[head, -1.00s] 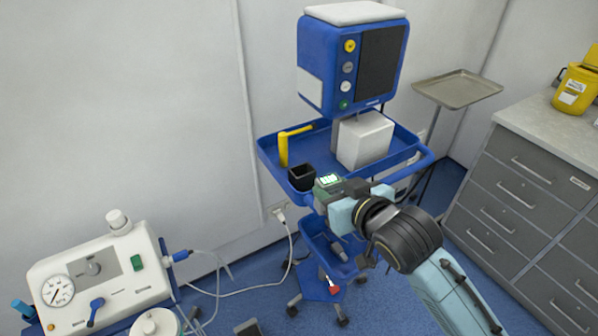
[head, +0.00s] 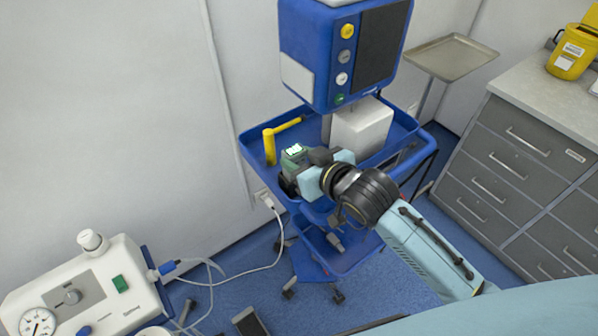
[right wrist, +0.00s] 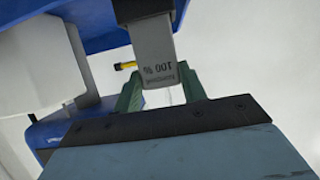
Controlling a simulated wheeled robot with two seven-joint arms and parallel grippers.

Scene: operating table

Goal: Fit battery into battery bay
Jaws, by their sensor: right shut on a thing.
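The black, box-shaped battery bay (head: 286,185) is mostly hidden behind the gripper and battery. The battery is over it or partly in it; I cannot tell which. In the right wrist view the battery (right wrist: 157,58) shows an upside-down "100 %" label between the fingers, with a dark part at its far end. My left gripper is not in view.
A metal tray stand (head: 450,57) and grey drawers (head: 525,140) are at the right. A white device (head: 110,285) is at lower left.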

